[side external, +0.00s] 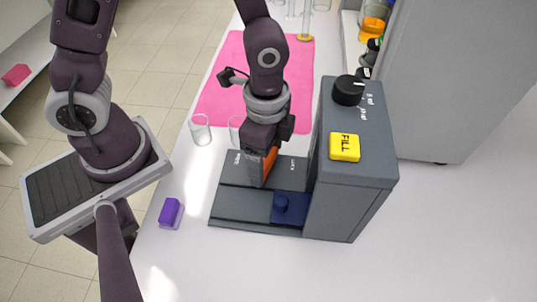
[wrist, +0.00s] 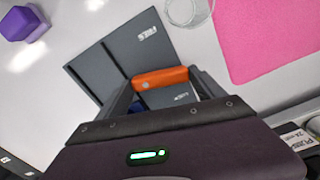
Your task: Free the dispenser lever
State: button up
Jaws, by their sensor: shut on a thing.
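The grey dispenser (side external: 345,195) has a tall housing with a black knob (side external: 348,90) and a yellow FILL button (side external: 345,147) on top. Its low base plate (side external: 240,205) extends to the left. My gripper (side external: 262,166) points down over this base and is shut on an orange piece (side external: 269,164). In the wrist view, the orange piece (wrist: 160,77) sits between the two fingers of my gripper (wrist: 163,86). I cannot tell whether it is the lever or how it joins the base.
A purple block (side external: 170,212) lies on the white bench left of the dispenser. Clear glasses (side external: 200,130) stand behind it, near a pink mat (side external: 222,90). A grey cabinet (side external: 450,80) stands at right. The bench in front of the dispenser is clear.

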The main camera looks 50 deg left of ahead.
jog(key=n, duration=0.4)
jog(key=shift+s+a+n, duration=0.25)
jog(key=shift+a+n, duration=0.05)
jog(key=n, duration=0.4)
jog(key=shift+s+a, duration=0.15)
jog(key=shift+s, duration=0.15)
jog(key=shift+n, duration=0.3)
jog(key=o, duration=1.4)
jog(key=shift+c, duration=0.2)
jog(key=shift+s, duration=0.1)
